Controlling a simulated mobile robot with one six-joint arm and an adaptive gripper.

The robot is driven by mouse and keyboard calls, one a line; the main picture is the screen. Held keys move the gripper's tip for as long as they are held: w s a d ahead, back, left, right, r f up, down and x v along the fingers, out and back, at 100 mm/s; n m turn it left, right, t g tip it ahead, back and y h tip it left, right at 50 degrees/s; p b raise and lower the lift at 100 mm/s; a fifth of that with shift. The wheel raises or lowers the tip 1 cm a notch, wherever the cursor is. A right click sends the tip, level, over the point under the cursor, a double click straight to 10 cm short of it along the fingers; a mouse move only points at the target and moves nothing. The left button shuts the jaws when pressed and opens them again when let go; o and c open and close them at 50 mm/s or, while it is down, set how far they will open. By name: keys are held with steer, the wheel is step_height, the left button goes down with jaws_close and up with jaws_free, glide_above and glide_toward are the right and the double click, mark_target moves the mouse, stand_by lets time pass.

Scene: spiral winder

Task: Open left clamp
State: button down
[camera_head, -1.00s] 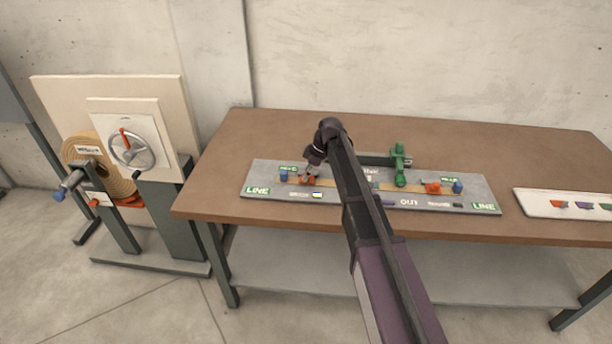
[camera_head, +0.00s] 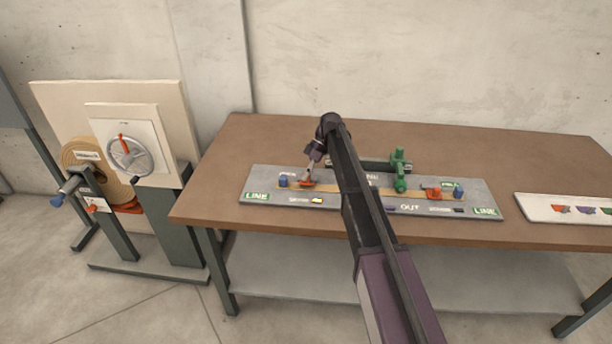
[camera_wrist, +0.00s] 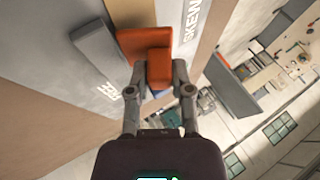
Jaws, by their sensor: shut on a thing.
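The left clamp (camera_head: 308,184) is a small orange-red piece over the tan strip (camera_head: 345,189) at the left of the grey board (camera_head: 270,198). My gripper (camera_head: 307,178) reaches down to it from above. In the wrist view the clamp's orange base (camera_wrist: 133,42) lies on the board, and my gripper (camera_wrist: 158,78) has a finger on each side of its orange handle (camera_wrist: 159,66), shut on it. The second orange clamp (camera_head: 432,194) sits at the right of the board. Part of the strip's middle is hidden behind my arm.
Blue blocks (camera_head: 284,180) stand by the strip's ends. A green upright part (camera_head: 399,170) stands behind the board's middle right. A white tray (camera_head: 540,207) with coloured pieces lies at the right. A winder with a handwheel (camera_head: 130,157) stands left of the brown table (camera_head: 480,145).

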steer(key=c, duration=0.5)
jaws_free()
steer(key=shift+s, duration=0.15)
